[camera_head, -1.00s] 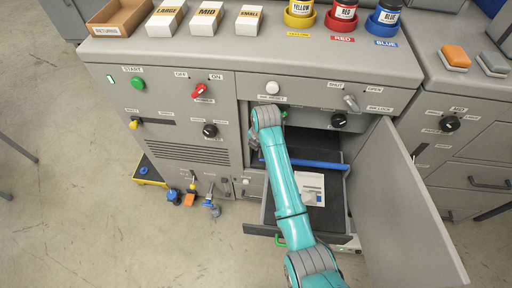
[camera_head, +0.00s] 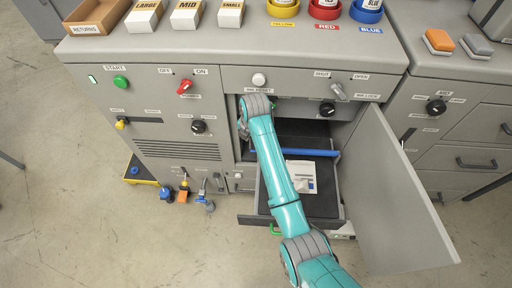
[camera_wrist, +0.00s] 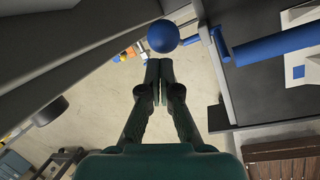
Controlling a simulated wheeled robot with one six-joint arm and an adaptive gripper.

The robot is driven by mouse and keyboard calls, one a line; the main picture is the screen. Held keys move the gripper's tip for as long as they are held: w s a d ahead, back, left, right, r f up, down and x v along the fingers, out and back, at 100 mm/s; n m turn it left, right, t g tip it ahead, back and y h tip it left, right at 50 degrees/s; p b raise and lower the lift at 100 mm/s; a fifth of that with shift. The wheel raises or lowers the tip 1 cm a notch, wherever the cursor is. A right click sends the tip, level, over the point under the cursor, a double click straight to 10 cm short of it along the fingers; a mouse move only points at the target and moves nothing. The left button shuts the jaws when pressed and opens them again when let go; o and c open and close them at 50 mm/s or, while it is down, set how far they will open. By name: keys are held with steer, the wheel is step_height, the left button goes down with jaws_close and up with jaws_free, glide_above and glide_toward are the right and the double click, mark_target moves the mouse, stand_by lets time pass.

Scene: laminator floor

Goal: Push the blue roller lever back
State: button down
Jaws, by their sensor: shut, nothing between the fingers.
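A blue ball knob (camera_wrist: 163,36) shows in the wrist view just beyond my fingertips. A short blue piece and a thin grey lever part sit right of it, near a long blue roller (camera_wrist: 275,42). The roller also shows as a blue bar (camera_head: 310,152) across the open bay in the head view, where my arm hides the knob. My gripper (camera_wrist: 159,63) is shut and empty, its tips just short of the knob in the picture. I cannot tell if they touch. In the head view my gripper (camera_head: 243,130) is at the bay's left side, partly hidden by my wrist.
The cabinet door (camera_head: 397,195) stands open at the right of the bay. A drawn-out tray (camera_head: 327,205) with a white sheet (camera_head: 301,177) lies under my arm. Several small items, including an orange one (camera_head: 183,196), stand on the floor at left. Open floor lies in front.

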steer(key=s+d+r, duration=0.1)
steer(key=s+d, duration=0.5)
steer(key=s, duration=0.5)
steer(key=shift+d+r, duration=0.15)
steer(key=shift+r, duration=0.25)
